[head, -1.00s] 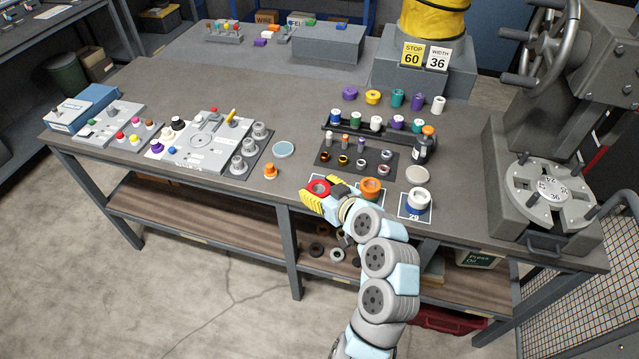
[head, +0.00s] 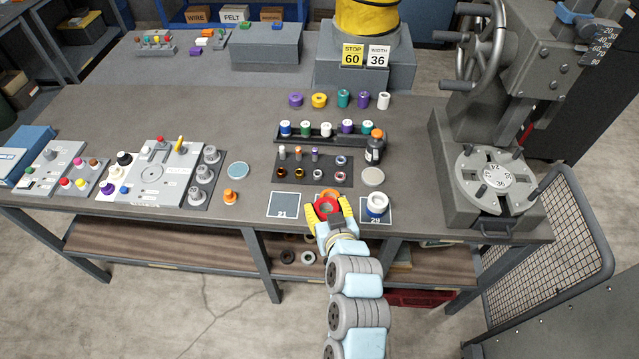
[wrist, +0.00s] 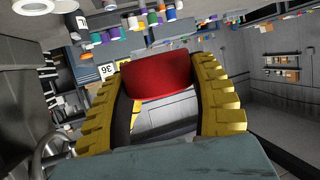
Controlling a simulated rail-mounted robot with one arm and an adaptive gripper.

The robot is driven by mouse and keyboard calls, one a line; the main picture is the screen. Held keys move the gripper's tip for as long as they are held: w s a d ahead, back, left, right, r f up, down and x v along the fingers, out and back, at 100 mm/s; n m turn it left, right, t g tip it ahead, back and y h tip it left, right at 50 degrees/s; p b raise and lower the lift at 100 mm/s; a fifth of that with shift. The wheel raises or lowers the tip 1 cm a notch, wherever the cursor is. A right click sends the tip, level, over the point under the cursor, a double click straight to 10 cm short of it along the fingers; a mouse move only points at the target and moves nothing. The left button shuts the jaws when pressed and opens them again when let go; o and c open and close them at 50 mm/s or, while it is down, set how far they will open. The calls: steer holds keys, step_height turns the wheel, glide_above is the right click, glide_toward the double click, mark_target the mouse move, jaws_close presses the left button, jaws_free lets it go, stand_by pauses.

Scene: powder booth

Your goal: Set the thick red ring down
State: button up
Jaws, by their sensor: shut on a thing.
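My gripper (head: 327,204) is shut on the thick red ring (head: 326,209), at the front of the bench. In the wrist view the red ring (wrist: 158,76) sits between the two yellow ribbed fingers. In the head view it overlaps an orange ring (head: 330,194) just behind it; I cannot tell the gap between them or the height over the bench. A white-outlined square marked 21 (head: 284,206) to the left is bare. To the right, the square marked 29 (head: 369,220) carries a white-and-blue stack (head: 377,204). The spot under my gripper is hidden.
A dark tray (head: 315,180) of small rings and a rack (head: 300,140) of coloured spools lie behind. A dark bottle (head: 375,149) and a pale disc (head: 373,177) stand behind right. The press (head: 490,185) is at far right. A small orange part (head: 230,197) stands left.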

steer(key=shift+d+r, duration=0.4)
steer(key=shift+r, duration=0.1)
steer(key=shift+w+f, duration=0.15)
steer(key=shift+w, duration=0.15)
steer(key=p, duration=0.2)
glide_above(330, 191)
steer(key=s, duration=0.3)
step_height(330, 191, down, 8)
steer(key=shift+s, duration=0.1)
steer(key=shift+w+f, duration=0.45)
steer(key=shift+f, duration=0.3)
steer(key=shift+w+f, duration=0.15)
steer(key=shift+f, duration=1.45)
steer(key=shift+f, duration=0.2)
steer(key=o, duration=1.2)
steer(key=shift+o, duration=0.2)
